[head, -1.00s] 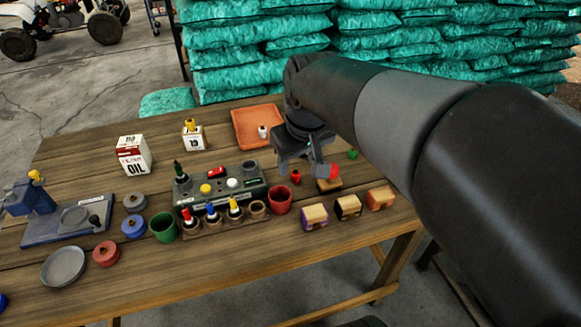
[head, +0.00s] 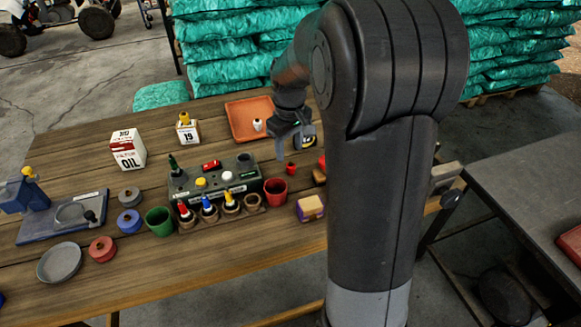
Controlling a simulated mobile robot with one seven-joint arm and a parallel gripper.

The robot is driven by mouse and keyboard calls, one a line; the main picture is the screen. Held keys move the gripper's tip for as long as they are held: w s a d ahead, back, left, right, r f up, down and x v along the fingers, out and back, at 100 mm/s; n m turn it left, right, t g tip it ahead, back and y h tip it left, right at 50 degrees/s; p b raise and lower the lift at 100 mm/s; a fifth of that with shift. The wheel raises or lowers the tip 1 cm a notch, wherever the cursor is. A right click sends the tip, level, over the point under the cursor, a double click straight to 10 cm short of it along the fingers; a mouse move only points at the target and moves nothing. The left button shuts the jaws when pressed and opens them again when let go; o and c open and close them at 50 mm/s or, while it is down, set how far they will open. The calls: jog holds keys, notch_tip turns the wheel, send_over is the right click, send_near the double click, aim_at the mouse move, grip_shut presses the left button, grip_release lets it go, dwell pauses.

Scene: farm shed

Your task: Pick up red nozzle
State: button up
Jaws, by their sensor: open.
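A small red nozzle-like piece (head: 291,168) stands on the wooden table, right of the grey console and just below my gripper in the picture. Another red-tipped piece (head: 183,209) stands in the left part of the wooden holder, beside a blue-tipped piece (head: 208,206) and a yellow-tipped piece (head: 231,200). I cannot tell for certain which red piece is the nozzle. My gripper (head: 294,148) is open and empty, pointing down above the table near the orange tray. Its fingers are apart from the small red piece.
A red cup (head: 276,191) and a purple-sided block (head: 310,208) stand near the small red piece. The orange tray (head: 236,113) holds a white piece. The grey console (head: 215,184) is left. My arm hides the table's right part.

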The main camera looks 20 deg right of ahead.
aim_at(291, 162)
jog(key=f, duration=0.7)
jog(key=shift+w+d+f, duration=0.1)
jog(key=shift+w+d, duration=0.1)
jog(key=shift+d, duration=0.05)
jog(key=shift+c, duration=0.4)
jog(key=c, duration=1)
